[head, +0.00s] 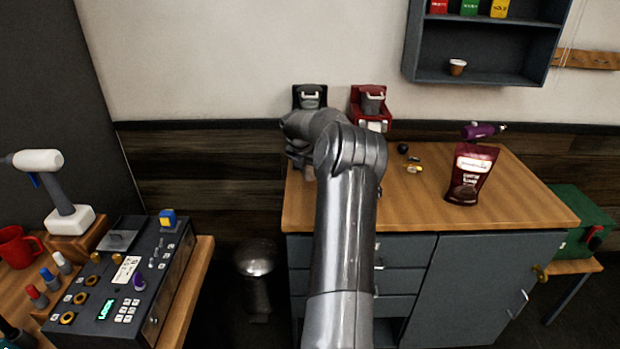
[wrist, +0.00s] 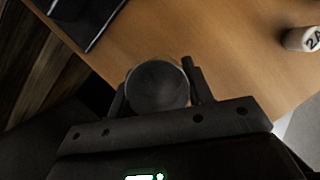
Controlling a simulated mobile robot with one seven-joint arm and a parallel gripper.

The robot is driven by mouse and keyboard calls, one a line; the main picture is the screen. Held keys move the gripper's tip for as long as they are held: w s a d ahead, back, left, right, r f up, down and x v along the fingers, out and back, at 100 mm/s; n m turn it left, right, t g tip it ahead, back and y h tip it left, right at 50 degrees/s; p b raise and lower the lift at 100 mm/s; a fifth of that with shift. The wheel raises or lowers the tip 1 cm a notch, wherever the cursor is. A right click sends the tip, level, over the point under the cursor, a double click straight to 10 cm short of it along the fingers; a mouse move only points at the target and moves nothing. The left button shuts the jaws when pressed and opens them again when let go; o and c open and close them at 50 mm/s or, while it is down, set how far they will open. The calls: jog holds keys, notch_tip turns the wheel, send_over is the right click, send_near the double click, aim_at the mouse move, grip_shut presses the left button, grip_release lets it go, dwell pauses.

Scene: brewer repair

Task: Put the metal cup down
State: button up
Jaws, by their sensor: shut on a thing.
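In the wrist view, the metal cup (wrist: 157,88) is a dark grey round shape between the two fingers of my gripper (wrist: 155,92). The fingers are shut on it, one on each side. The wooden counter top (wrist: 215,45) shows beyond and around the cup. Whether the cup's base touches the counter cannot be told. In the head view, my gripper (head: 299,156) is at the left end of the counter (head: 425,210), largely behind my own arm. I cannot make out the cup clearly there.
A black machine (head: 310,96) and a red machine (head: 371,104) stand at the back of the counter. The counter's front middle is clear.

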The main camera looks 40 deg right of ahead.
jog(key=shift+f, duration=1.7)
jog(key=shift+f, duration=0.15)
jog(key=o, duration=1)
